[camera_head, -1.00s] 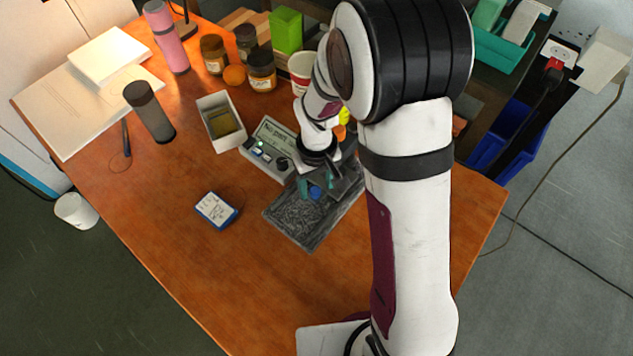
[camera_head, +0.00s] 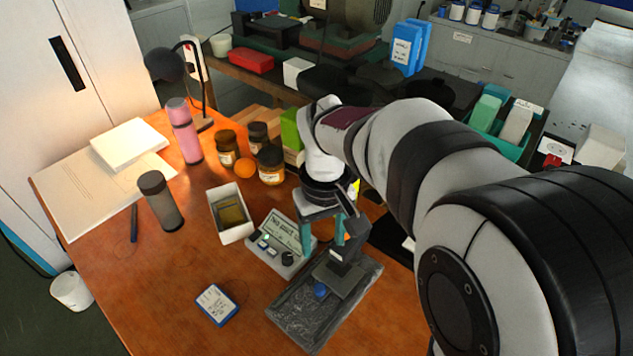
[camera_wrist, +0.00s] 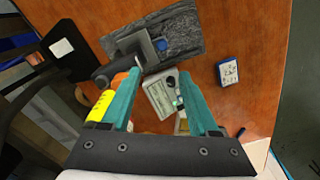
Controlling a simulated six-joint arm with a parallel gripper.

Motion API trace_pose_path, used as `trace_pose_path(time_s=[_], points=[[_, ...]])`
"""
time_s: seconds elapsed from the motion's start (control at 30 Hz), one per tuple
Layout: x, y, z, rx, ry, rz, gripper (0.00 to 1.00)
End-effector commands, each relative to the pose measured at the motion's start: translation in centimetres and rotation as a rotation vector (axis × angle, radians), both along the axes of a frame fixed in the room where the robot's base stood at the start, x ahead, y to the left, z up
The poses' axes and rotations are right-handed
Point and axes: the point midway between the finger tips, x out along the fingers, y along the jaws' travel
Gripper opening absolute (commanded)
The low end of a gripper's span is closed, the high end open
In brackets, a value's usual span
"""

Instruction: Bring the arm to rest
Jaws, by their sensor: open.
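My gripper (camera_head: 322,232) has two teal fingers and hangs above the table, beside the grey device with a display (camera_head: 280,240) and over the back of the dark stone-like slab (camera_head: 290,312). The fingers are apart, with nothing seen between them. In the wrist view my gripper (camera_wrist: 160,98) also shows open, its fingers framing the display device (camera_wrist: 160,95). A dark stand (camera_head: 342,272) with a blue knob (camera_head: 320,290) is on the slab. In the wrist view the slab (camera_wrist: 185,30) lies beyond the fingertips.
A white open box (camera_head: 233,228), a grey cylinder (camera_head: 160,202), several brown jars (camera_head: 270,165), an orange (camera_head: 244,168) and a pink bottle (camera_head: 184,130) stand to the left. A small blue-white box (camera_head: 216,305) lies in front. The table's front left is mostly clear.

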Motion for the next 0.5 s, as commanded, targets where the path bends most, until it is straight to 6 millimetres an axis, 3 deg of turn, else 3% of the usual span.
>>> trace_pose_path(time_s=[0.37,0.43,0.5], points=[[-0.2,0.0,0.0,0.001,-0.001,-0.007,0.61],[-1.9,-0.6,0.8,0.014,0.001,-0.073,0.61],[-5.9,-1.6,1.9,0.040,0.011,-0.223,0.61]])
